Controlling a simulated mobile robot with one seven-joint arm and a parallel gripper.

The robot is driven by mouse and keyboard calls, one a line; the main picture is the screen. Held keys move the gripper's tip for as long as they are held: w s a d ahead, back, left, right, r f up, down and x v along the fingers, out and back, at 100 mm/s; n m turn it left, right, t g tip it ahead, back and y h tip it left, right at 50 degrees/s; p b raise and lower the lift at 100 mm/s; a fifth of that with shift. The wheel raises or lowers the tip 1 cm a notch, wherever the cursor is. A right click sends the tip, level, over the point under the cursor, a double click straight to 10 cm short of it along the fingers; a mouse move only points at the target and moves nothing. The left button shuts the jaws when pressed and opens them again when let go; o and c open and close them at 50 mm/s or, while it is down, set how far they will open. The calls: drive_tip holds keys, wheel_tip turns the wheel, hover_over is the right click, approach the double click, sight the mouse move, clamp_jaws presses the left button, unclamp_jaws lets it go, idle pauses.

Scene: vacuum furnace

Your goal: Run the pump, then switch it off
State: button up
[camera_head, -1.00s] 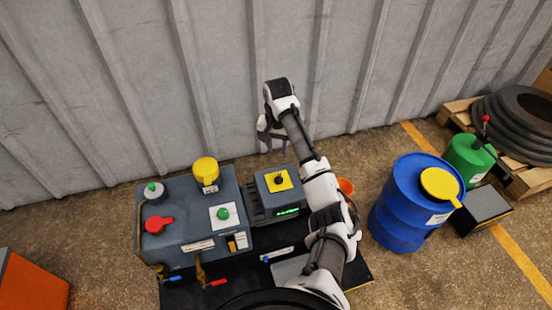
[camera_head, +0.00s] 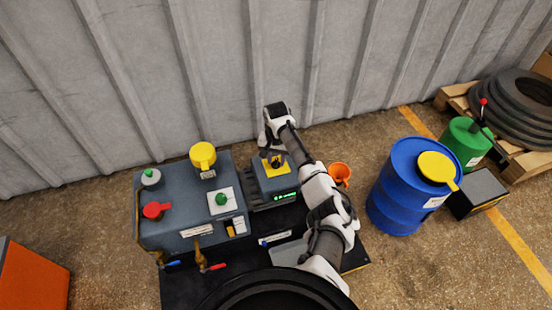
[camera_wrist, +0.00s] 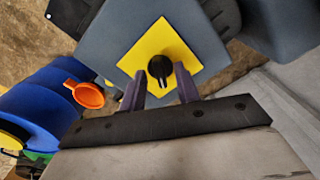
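A small grey box (camera_head: 262,178) stands on the black bench, with a yellow plate (camera_head: 284,170) and a black rotary knob (camera_head: 277,162) on top. Its front has a lit green display (camera_head: 285,196), too small to read. I cannot tell from the pictures whether this box is the pump. In the wrist view the knob (camera_wrist: 160,68) sits in the middle of the yellow plate (camera_wrist: 142,50). My gripper (camera_wrist: 159,76) is open, its purple fingers apart on either side near the knob. Whether they touch it I cannot tell. In the head view my gripper (camera_head: 266,150) is at the box's back edge.
An orange cup (camera_head: 340,174) and a blue drum (camera_head: 390,205) stand to the right. A ribbed wall is behind.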

clamp_jaws()
drive_tip(key=shift+a+r+n+p, duration=0.1)
drive_tip(key=shift+n+p, duration=0.2)
drive_tip(key=shift+p, duration=0.2)
drive_tip(key=shift+n+p, duration=0.5)
drive_tip(key=shift+p, duration=0.25)
drive_tip(key=shift+n+p, duration=0.6)
drive_tip(key=shift+n, duration=0.2)
drive_tip(key=n+p, duration=0.1)
drive_tip(key=n, duration=0.3)
drive_tip(key=n+p, duration=0.1)
drive_tip(key=n, duration=0.3)
drive_tip(key=shift+n, duration=0.3)
